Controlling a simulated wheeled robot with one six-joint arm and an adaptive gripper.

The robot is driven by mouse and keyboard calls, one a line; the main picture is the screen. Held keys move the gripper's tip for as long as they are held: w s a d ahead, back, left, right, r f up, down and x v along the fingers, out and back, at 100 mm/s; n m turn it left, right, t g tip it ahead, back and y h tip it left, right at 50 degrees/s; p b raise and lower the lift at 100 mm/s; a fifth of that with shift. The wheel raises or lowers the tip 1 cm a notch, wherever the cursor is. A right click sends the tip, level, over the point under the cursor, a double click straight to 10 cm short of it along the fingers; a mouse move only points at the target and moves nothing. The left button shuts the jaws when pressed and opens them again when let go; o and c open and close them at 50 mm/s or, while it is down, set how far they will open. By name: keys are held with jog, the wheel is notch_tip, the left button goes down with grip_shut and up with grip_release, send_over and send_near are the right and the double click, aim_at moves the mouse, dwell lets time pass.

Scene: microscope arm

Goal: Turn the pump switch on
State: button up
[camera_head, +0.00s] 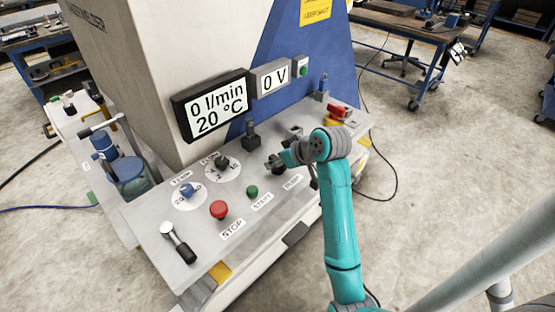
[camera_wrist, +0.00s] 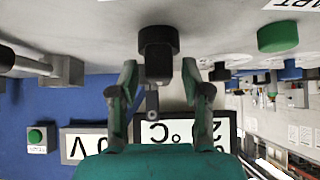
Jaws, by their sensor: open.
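The pump switch, a black knob, stands on the light grey control panel (camera_head: 255,225). In the wrist view the knob (camera_wrist: 158,42) is at the top middle, just beyond and between my fingertips. My gripper (camera_wrist: 159,72) is open, with one teal and dark finger to each side of the knob and a gap showing on both sides. In the head view my gripper (camera_head: 286,159) is at the knob (camera_head: 273,163), above the panel's right half. My arm partly hides this area. A label is partly visible beside the knob. The knob's turn position is hard to tell.
A green start button (camera_head: 252,191), red stop button (camera_head: 219,209), blue knob (camera_head: 188,190) and black lever (camera_head: 178,243) are left of the gripper. A small dark lever (camera_head: 251,136) stands behind. The display (camera_head: 210,105) reads 0 l/min; another (camera_head: 271,78) reads 0 V.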

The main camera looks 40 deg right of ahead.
grip_shut()
jog(key=shift+f+m+h, duration=0.1)
jog(key=shift+m+h, duration=0.2)
jog(key=m+h, duration=0.1)
jog(key=m, duration=0.1)
jog(key=m+h, duration=0.1)
jog(key=shift+w+a+m+g+h, duration=0.1)
jog(key=shift+a+m+g+h, duration=0.05)
jog(key=shift+m+g+h, duration=0.2)
jog(key=m+g+h, duration=0.1)
jog(key=m, duration=0.1)
jog(key=m+h, duration=0.2)
jog(key=shift+m+g, duration=0.35)
jog(key=m+g+h, duration=0.2)
jog(key=m, duration=0.2)
jog(key=shift+g, duration=0.4)
jog(key=shift+m+g+h, duration=0.55)
jog(key=shift+m+g, duration=1.15)
jog(key=shift+m, duration=0.8)
